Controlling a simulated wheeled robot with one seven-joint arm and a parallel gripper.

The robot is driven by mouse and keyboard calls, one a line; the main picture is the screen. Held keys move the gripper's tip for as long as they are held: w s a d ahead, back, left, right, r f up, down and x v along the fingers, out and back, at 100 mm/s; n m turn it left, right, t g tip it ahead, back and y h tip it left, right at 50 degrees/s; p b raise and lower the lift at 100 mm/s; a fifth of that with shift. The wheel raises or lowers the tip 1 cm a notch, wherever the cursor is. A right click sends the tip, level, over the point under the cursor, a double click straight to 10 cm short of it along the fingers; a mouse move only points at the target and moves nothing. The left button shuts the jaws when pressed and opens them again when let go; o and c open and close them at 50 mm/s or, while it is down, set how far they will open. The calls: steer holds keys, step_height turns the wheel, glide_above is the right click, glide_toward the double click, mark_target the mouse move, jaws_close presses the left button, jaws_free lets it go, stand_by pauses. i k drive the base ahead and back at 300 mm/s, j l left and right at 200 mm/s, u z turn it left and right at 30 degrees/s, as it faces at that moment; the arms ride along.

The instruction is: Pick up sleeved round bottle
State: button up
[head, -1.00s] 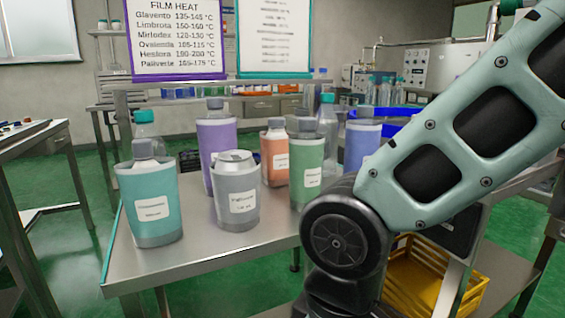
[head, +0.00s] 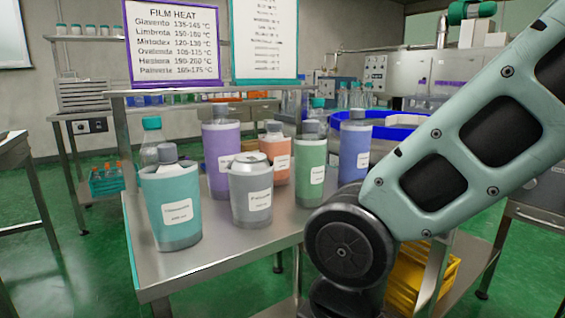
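Several sleeved containers stand upright on a steel table (head: 205,262). They are a teal-sleeved one (head: 172,212) at the front left, a grey-sleeved can-like one (head: 251,192) beside it, a purple-sleeved bottle (head: 221,157), a smaller orange-sleeved one (head: 277,160), a green-sleeved bottle (head: 311,168) and a blue-sleeved bottle (head: 355,148). Labels are too small to read surely. Which one is the round bottle I cannot tell. My arm crosses the right side; my gripper is out of view.
A clear bottle with a teal cap (head: 152,125) stands behind the teal-sleeved one. A yellow crate (head: 408,280) sits low beyond my arm. Green floor (head: 70,285) is open at left.

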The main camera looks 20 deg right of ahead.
mark_target(221, 135)
steer(key=i+l+u, duration=0.1)
steer(key=l+u, duration=0.15)
steer(key=l, duration=0.6)
steer(key=i+l+u, duration=0.1)
steer(key=l+u, duration=0.15)
steer(key=l, duration=0.55)
